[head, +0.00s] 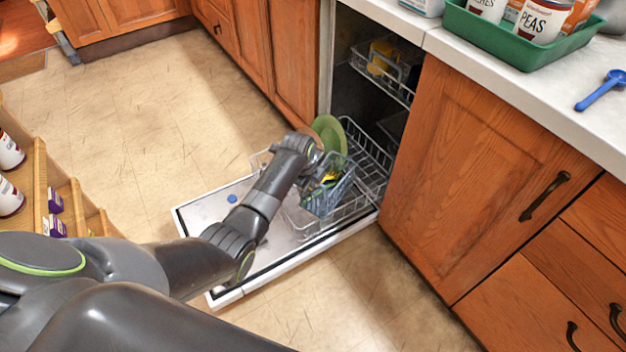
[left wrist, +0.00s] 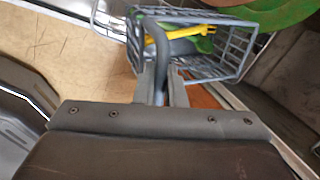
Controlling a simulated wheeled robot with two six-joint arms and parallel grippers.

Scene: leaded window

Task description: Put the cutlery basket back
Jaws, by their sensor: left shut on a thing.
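The grey-blue cutlery basket (head: 328,194) is at the lower rack (head: 365,160) of the open dishwasher, with yellow and green pieces in it. In the left wrist view the basket (left wrist: 215,68) lies just beyond my fingers, and its curved handle (left wrist: 160,50) runs down between them. My left gripper (left wrist: 161,88) is shut on that handle. In the head view my left gripper (head: 312,165) is at the basket's upper left and partly hides it. I cannot tell whether the basket rests on the rack. My right gripper does not show.
A green plate (head: 328,133) stands in the lower rack beside the basket. The dishwasher door (head: 205,212) lies open, low over the floor, with a small blue round piece (head: 232,198) on it. The upper rack (head: 385,75) holds a yellow item. A green tray (head: 520,45) stands on the counter.

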